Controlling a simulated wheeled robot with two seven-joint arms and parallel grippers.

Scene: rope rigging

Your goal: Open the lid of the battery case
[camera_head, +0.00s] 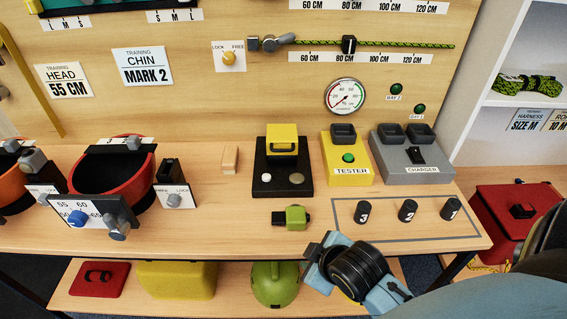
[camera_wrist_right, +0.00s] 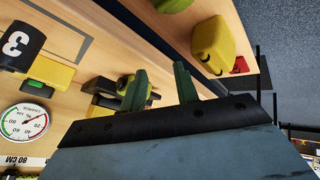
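A black block with a yellow boxy part (camera_head: 282,131) on its back half, fitted with a dark handle, stands mid-table; I take it as the battery case. I cannot tell whether the yellow part is fully down. A small green and black unit (camera_head: 294,216) lies in front of it. My right gripper (camera_wrist_right: 161,72) is open and empty, its fingers apart; the green unit (camera_wrist_right: 124,84) is partly hidden behind one finger. In the head view the right wrist hangs at the table's front edge, its fingertips unclear. My left gripper is not in view.
The yellow tester (camera_head: 345,172) and grey charger (camera_head: 411,165) stand right of the case. Numbered black cylinders (camera_head: 407,210) stand in an outlined area. A wooden block (camera_head: 230,159) and red helmet (camera_head: 112,174) are left. A lower shelf holds a yellow case (camera_head: 177,280).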

